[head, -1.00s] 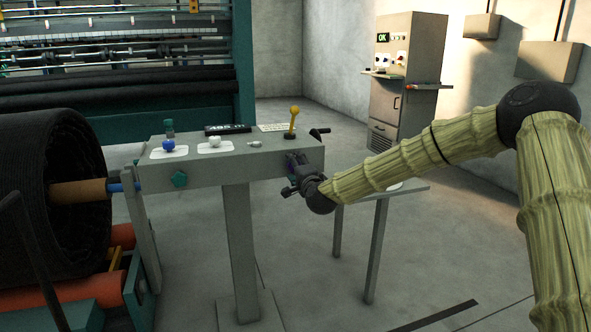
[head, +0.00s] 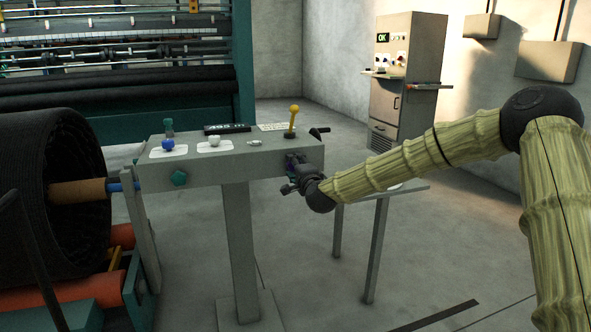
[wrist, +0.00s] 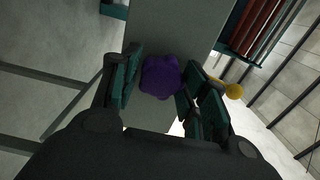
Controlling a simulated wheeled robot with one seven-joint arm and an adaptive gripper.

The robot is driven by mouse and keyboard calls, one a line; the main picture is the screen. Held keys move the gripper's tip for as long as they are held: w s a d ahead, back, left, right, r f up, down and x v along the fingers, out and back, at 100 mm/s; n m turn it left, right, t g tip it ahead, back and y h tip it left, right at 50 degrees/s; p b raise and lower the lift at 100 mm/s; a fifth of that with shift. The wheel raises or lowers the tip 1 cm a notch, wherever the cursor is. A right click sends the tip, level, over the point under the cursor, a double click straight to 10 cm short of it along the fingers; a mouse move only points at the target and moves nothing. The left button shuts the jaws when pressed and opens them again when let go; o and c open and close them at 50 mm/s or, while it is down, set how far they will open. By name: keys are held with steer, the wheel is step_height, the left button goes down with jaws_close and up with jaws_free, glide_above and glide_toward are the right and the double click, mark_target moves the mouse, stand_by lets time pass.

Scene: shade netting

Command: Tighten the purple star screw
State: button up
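The purple star screw (wrist: 161,77) is a dark purple lobed knob in the middle of the wrist view. My gripper (wrist: 160,84) has one teal-padded finger on each side of it, and the pads appear to touch its edges. In the head view my gripper (head: 292,173) is at the right end of the grey console's front face and hides nearly all of the screw. A teal star screw (head: 179,178) is on the left of the same face.
The grey console (head: 225,174) carries a blue knob (head: 168,145), a white knob (head: 214,141), a yellow-knobbed lever (head: 293,116) and a black handle (head: 319,131). A black netting roll (head: 45,190) is at left. A small table (head: 408,187) stands behind my arm.

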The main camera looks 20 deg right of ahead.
steer(key=shift+o, duration=0.3)
steer(key=shift+a+r, duration=0.1)
steer(key=shift+s, duration=0.15)
steer(key=shift+s, duration=2.4)
steer(key=o, duration=0.6)
steer(key=shift+c, duration=0.2)
